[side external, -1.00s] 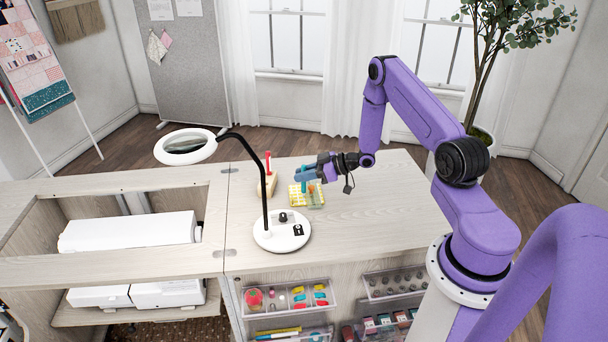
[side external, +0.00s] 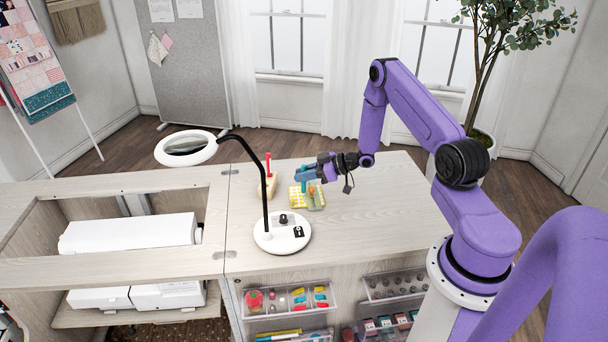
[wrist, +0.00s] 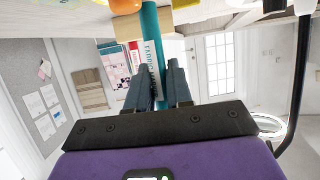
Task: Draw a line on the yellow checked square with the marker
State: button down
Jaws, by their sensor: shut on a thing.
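The marker (wrist: 150,35) is a teal cylinder with lettering on its side, between my gripper's two fingers in the wrist view. My gripper (side external: 301,174) is shut on the marker, and its fingers also show in the wrist view (wrist: 159,75). The square lies flat on the cabinet top, partly covered by the gripper from this angle. I cannot tell whether the marker's tip touches it.
A wooden block (side external: 271,190) with a red-handled tool stands to the left. The lamp's white base (side external: 262,240) and black stem are in front. The cabinet top (side external: 390,215) is clear to the right.

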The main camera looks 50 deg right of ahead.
jog(key=shift+w+d, duration=1.3)
jog(key=shift+d, duration=0.2)
dwell(2.8)
jog(key=shift+r, duration=0.25)
jog(key=shift+f, duration=0.25)
dwell(1.4)
jog(key=shift+s+a, duration=0.7)
jog(key=shift+a, duration=0.05)
dwell(1.1)
